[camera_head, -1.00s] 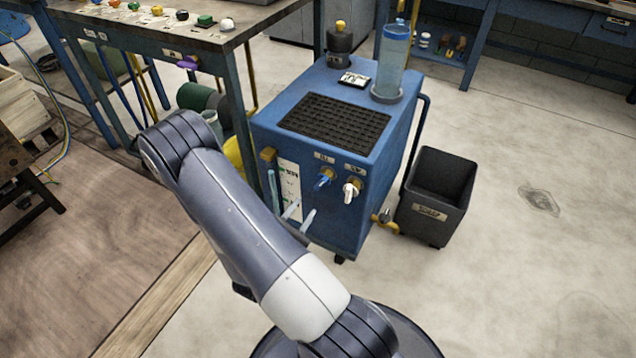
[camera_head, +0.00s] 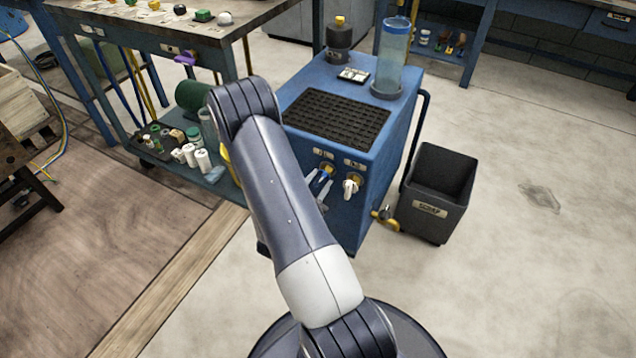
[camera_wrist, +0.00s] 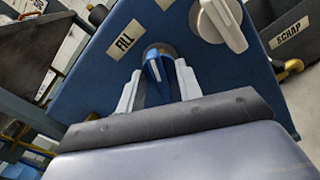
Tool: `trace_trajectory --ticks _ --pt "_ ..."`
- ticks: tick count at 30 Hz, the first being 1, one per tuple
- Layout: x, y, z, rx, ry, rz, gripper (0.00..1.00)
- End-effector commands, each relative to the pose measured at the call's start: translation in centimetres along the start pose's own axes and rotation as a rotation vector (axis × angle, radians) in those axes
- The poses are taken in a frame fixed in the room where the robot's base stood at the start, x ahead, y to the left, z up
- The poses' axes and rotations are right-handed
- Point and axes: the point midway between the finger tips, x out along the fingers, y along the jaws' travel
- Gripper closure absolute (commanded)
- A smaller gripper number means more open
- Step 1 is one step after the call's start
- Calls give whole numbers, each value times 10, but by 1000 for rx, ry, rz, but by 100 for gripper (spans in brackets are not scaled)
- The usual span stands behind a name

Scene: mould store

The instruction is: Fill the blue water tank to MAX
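In the wrist view the blue handle (camera_wrist: 154,68) is beside a FILL label (camera_wrist: 124,41); the white handle (camera_wrist: 222,22) is at upper right. My gripper (camera_wrist: 157,86) is open, its pale fingers either side of the blue handle with gaps showing. It also shows in the head view (camera_head: 318,187). My arm hides the front's left part, including the level gauge.
The workbench (camera_head: 170,28) is at left. Floor at right is clear.

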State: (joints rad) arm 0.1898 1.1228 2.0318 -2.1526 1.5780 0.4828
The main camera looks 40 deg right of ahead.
Motion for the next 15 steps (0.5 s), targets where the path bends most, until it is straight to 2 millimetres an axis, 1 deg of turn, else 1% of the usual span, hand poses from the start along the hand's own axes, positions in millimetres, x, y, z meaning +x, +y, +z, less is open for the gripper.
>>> trace_trajectory --ticks 3,15 --pt "0 0 0 0 0 0 66" --pt "0 0 0 0 0 0 99"
